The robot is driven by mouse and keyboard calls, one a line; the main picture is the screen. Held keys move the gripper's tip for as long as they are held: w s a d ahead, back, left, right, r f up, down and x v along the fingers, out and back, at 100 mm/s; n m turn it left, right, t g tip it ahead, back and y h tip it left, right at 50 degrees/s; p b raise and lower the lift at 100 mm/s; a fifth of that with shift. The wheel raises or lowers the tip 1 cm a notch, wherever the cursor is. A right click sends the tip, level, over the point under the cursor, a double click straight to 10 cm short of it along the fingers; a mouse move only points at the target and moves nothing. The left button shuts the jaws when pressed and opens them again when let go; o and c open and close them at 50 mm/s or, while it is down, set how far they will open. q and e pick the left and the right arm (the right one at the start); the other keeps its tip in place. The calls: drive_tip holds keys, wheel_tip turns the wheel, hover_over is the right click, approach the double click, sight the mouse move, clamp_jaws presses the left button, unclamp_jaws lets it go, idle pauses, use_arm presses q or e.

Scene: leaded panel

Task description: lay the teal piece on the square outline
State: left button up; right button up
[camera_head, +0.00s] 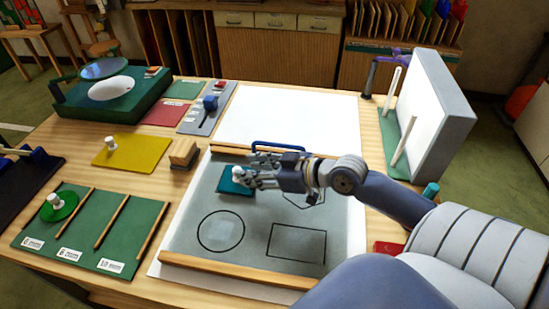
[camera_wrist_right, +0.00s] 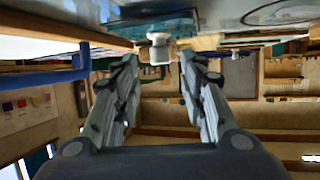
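The teal piece (camera_head: 236,188), a flat plate with a white knob, lies at the upper left of the grey panel (camera_head: 184,237). My right gripper (camera_head: 247,177) reaches it from the right, its fingertips beside the knob. In the right wrist view the gripper (camera_wrist_right: 160,58) has its fingers apart. The knob (camera_wrist_right: 160,50) stands between the tips, with gaps at both sides. The teal plate shows above it (camera_wrist_right: 150,28). No square outline can be made out; the plate and gripper cover that part of the panel. My left gripper is out of view.
The panel carries a circle outline (camera_head: 221,231), a rectangle outline (camera_head: 297,243) and a partly hidden angular outline (camera_head: 312,197). Wooden strips (camera_head: 238,271) edge it. A blue handle (camera_head: 278,146) stands behind the gripper. A green board (camera_head: 88,228) lies left; a white upright box (camera_head: 430,105) stands right.

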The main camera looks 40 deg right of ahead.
drive_tip(key=v, duration=0.5)
drive_tip(key=shift+s+b, duration=0.3)
drive_tip(key=shift+s+d+r, duration=0.25)
drive_tip(key=shift+s+r, duration=0.1)
drive_tip(key=shift+s, duration=0.05)
